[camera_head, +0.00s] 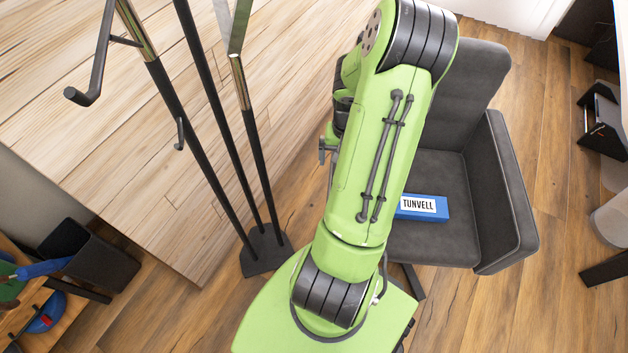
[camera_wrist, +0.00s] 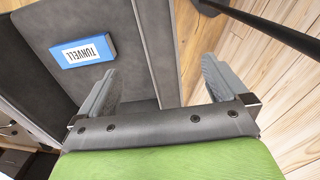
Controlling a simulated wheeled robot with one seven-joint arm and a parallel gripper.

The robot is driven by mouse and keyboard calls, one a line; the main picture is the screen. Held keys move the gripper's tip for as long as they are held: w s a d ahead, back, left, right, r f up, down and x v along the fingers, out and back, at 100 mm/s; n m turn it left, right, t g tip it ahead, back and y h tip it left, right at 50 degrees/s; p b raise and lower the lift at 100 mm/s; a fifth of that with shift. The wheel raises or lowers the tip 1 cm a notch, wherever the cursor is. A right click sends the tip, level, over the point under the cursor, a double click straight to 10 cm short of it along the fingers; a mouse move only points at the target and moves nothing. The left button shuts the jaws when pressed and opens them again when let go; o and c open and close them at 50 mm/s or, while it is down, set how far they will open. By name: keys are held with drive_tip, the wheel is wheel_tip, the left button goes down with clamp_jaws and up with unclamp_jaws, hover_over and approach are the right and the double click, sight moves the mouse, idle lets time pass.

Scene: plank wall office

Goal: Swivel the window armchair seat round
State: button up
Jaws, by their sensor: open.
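The dark grey armchair (camera_head: 430,235) stands right of my arm in the head view, with its backrest at the top and one armrest (camera_head: 505,190) on the right. My arm hides its left side. A blue box marked TUNVELL (camera_head: 422,207) lies on the seat; it also shows in the wrist view (camera_wrist: 83,52). In the wrist view my gripper (camera_wrist: 158,75) is open, with its fingers apart. A grey side of the armchair (camera_wrist: 155,50), seemingly its other armrest, runs between the fingers. I cannot tell whether they touch it. In the head view my arm mostly hides the gripper.
A black coat stand (camera_head: 262,250) stands left of my arm, before the plank wall (camera_head: 130,170). A dark bin (camera_head: 90,255) and a low wooden shelf are at the lower left. Dark furniture lines the right edge. Wood floor (camera_head: 555,150) is clear right of the armchair.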

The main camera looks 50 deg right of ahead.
drive_tip(key=f+b, duration=0.2)
drive_tip(key=f, duration=0.6)
drive_tip(key=f+b, duration=0.3)
drive_tip(key=f, duration=0.5)
drive_tip(key=shift+s+b, duration=0.2)
drive_tip(key=shift+b, duration=0.1)
drive_tip(key=shift+r, duration=0.1)
drive_tip(key=c, duration=1.3)
drive_tip(key=shift+c, duration=0.2)
